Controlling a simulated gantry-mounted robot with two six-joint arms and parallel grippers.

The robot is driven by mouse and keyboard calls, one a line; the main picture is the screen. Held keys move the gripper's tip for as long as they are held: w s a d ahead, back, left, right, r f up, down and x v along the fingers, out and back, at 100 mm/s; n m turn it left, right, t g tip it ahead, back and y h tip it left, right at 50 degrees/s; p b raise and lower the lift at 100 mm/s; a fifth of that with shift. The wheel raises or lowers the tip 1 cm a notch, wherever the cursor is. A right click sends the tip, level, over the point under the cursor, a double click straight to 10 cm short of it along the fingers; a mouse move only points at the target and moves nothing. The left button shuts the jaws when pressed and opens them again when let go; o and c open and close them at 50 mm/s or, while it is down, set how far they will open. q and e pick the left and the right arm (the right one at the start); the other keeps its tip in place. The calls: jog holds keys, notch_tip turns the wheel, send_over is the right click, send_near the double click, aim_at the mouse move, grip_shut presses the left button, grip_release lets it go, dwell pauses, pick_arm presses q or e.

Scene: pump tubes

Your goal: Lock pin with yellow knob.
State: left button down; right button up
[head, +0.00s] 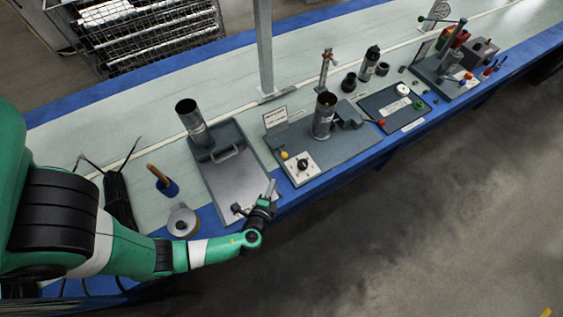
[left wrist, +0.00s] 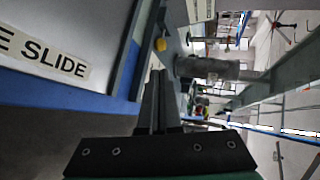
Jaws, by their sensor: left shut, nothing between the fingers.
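The yellow knob (head: 284,155) is small and round. It sits at the left edge of the grey station plate (head: 345,150), beside a white square with a black dial (head: 302,165). My left gripper (head: 271,187) is in front of and below the knob, near the table's front edge, apart from it. In the left wrist view the shut, empty fingers (left wrist: 157,78) point toward the knob (left wrist: 160,44), which shows just beyond their tips. The pin itself cannot be made out. My right gripper is not in view.
A grey tray (head: 222,188) with an upright metal cylinder (head: 190,118) stands left of the station. A second metal cylinder (head: 324,115) stands on the station plate. A label reading "E SLIDE" (left wrist: 42,52) is close by in the wrist view. Open floor lies in front.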

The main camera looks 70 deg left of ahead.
aim_at(284, 158)
pick_arm(q)
jog(key=w+a+f+b, duration=0.1)
jog(key=f+b, duration=0.1)
jog(key=b, duration=0.3)
jog(key=shift+a, duration=0.3)
jog(key=b+x, duration=0.1)
jog(key=x, duration=0.2)
jog(key=b+x, duration=0.1)
jog(key=x, duration=0.3)
jog(key=r+b+x, duration=0.1)
jog(key=x, duration=0.3)
jog(key=shift+w+a+b, duration=0.25)
jog(key=shift+a+b, duration=0.05)
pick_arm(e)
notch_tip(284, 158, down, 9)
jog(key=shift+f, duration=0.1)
